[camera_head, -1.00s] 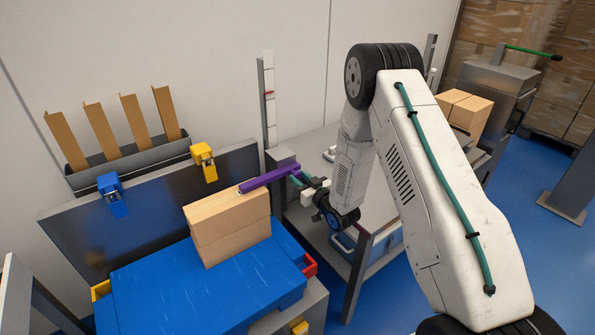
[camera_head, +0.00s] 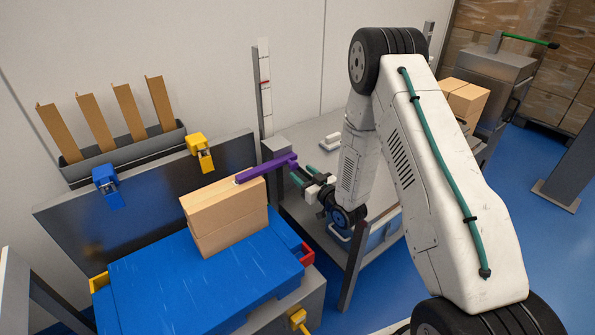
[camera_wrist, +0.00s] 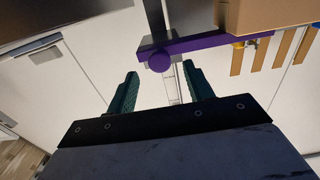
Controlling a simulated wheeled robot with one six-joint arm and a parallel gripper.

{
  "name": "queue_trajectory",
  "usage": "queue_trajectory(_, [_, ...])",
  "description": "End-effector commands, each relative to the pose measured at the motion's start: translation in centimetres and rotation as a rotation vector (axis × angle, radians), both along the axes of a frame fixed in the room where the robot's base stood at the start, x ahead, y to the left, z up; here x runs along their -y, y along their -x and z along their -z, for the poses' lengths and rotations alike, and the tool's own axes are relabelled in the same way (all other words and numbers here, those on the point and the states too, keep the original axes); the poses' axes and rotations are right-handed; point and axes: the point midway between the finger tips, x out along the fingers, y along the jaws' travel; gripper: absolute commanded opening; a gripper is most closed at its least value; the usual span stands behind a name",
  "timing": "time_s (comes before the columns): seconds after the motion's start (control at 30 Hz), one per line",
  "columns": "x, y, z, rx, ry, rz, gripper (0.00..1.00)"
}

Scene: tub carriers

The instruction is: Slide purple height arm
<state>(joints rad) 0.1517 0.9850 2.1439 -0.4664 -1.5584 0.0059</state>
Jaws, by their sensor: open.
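The purple height arm (camera_head: 264,168) reaches level from the upright post with a white scale (camera_head: 264,90) to over the top cardboard box (camera_head: 226,203). In the wrist view the purple arm (camera_wrist: 205,43) runs across above my fingertips, with a round purple knob (camera_wrist: 160,61) at its end. My gripper (camera_head: 300,170) is open at the knob end of the arm. In the wrist view the knob lies between the lines of my two green fingers (camera_wrist: 160,75), just beyond the tips. I cannot tell whether they touch it.
The stacked boxes sit on a blue tub lid (camera_head: 205,270). A dark panel (camera_head: 150,200) with blue and yellow latches stands behind, with cardboard strips (camera_head: 122,112) in a grey tray. A grey table (camera_head: 310,145) lies behind my gripper.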

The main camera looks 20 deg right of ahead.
Motion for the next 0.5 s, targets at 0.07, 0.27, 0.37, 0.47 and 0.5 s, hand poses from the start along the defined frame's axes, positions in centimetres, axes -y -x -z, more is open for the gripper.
queue_trajectory(0.07, [0.5,1.4,0.0,-0.001,-0.001,0.002,0.52])
queue_trajectory(0.27, [1.1,3.6,0.0,-0.002,0.000,0.000,0.52])
queue_trajectory(0.37, [1.2,3.9,0.0,0.000,0.000,0.000,0.52])
queue_trajectory(0.47, [1.2,3.9,0.0,0.000,0.000,0.000,0.52])
queue_trajectory(0.5, [1.2,3.9,0.0,0.000,0.000,-0.001,0.52])
